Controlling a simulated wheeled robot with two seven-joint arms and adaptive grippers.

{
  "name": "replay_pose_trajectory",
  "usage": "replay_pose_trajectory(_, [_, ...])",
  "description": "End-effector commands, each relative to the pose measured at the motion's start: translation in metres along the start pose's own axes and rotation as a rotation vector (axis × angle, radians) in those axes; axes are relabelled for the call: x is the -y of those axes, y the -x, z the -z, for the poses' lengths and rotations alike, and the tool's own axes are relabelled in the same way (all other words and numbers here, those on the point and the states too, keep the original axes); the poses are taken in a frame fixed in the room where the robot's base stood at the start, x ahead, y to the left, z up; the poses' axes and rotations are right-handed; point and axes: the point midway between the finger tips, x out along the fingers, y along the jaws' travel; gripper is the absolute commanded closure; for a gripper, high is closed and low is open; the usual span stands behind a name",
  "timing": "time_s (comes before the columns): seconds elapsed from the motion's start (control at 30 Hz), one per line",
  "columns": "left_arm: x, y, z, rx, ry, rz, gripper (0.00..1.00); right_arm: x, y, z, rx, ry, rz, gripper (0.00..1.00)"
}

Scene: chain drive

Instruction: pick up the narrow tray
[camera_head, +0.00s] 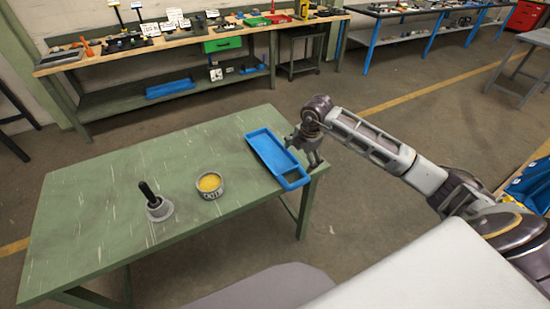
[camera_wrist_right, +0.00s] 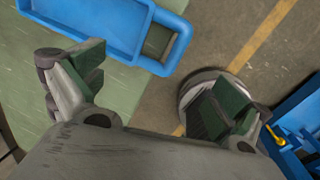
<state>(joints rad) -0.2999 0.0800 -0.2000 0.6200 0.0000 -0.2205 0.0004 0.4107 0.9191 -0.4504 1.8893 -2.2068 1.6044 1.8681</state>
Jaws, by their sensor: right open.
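The narrow tray (camera_head: 270,153) is a long, shallow blue tray. It lies on the green table (camera_head: 105,200) near its right end, with one end close to the table's edge. In the right wrist view the narrow tray (camera_wrist_right: 100,25) shows at the top, with a slotted handle at its end. My right gripper (camera_head: 314,163) is at the tray's right side by the table's edge. In the wrist view my right gripper (camera_wrist_right: 150,98) has its fingers spread wide with nothing between them. The tray's handle lies beyond the fingertips. My left gripper is out of view.
A round tin with yellow contents (camera_head: 209,184) stands left of the tray. A grey holder with a black handle (camera_head: 157,204) stands further left. The table's left part is clear. A wooden workbench (camera_head: 160,45) with several items stands behind.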

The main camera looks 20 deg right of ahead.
Motion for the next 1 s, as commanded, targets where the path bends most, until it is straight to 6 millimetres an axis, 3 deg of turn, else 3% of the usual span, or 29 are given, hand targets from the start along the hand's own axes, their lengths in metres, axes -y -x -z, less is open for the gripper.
replay_pose_trajectory(0.2, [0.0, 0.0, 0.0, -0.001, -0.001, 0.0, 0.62, 0.001, 0.0, 0.0, 0.001, -0.101, 0.004, 0.0])
replay_pose_trajectory(0.67, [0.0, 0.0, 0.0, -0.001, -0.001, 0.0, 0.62, 0.001, -0.002, 0.0, -0.001, -0.111, 0.003, 0.0])
replay_pose_trajectory(1.0, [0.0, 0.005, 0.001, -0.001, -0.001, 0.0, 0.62, 0.001, -0.035, 0.001, -0.002, -0.112, 0.005, 0.0])
